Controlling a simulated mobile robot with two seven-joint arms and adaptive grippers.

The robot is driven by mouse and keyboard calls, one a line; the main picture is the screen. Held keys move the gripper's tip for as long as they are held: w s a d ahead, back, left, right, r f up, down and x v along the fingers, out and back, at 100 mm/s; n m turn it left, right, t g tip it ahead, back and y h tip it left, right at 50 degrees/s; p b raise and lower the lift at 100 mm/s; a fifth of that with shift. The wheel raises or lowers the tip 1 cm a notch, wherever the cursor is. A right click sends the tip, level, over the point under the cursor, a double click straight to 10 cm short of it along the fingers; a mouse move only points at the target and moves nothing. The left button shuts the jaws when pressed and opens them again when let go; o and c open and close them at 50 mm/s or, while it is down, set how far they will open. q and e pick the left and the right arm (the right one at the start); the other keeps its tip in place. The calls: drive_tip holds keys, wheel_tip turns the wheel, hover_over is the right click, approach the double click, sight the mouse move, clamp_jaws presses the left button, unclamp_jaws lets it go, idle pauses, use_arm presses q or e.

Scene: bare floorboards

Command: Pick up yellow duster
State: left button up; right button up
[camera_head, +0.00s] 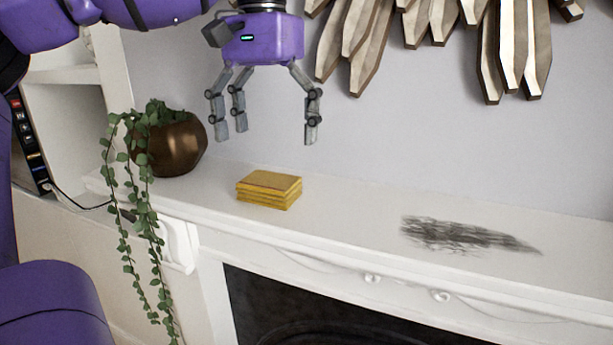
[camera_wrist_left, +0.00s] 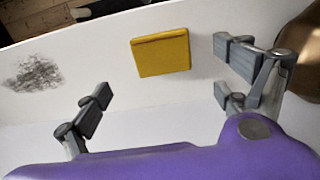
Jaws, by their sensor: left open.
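The yellow duster (camera_head: 269,189) is a folded, stacked yellow block lying flat on the white mantel shelf. My left gripper (camera_head: 268,132) is open and empty, fingers pointing down, above the duster and apart from it. In the left wrist view the duster (camera_wrist_left: 161,53) lies beyond the fingertips, between the spread fingers of my left gripper (camera_wrist_left: 165,85). My right gripper is in neither view.
A bronze pot (camera_head: 178,143) with a trailing plant stands left of the duster. A dark grey smudge (camera_head: 465,235) marks the mantel (camera_head: 350,213) to the right. Wooden wall decor (camera_head: 432,25) hangs above. The mantel between duster and smudge is clear.

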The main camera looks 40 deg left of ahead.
sight(267, 181)
use_arm(q)
drive_tip(key=shift+s+a+r, duration=0.1)
drive_tip(key=shift+s+r, duration=0.1)
drive_tip(key=shift+r, duration=0.05)
drive_tip(key=shift+s+f, duration=0.25)
drive_tip(key=shift+f, duration=0.35)
drive_tip(key=shift+s+f, duration=0.2)
drive_tip(key=shift+f, duration=0.4)
wheel_tip(267, 181, down, 5)
drive_tip(key=shift+r+p, duration=0.2)
drive_tip(key=shift+p, duration=0.45)
drive_tip(key=shift+w+f, duration=0.1)
drive_tip(key=shift+f, duration=0.15)
drive_tip(key=c, duration=1)
drive_tip(key=shift+c, duration=0.9)
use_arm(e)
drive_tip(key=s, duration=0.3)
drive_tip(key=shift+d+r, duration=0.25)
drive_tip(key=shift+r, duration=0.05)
use_arm(q)
drive_tip(key=shift+r, duration=0.1)
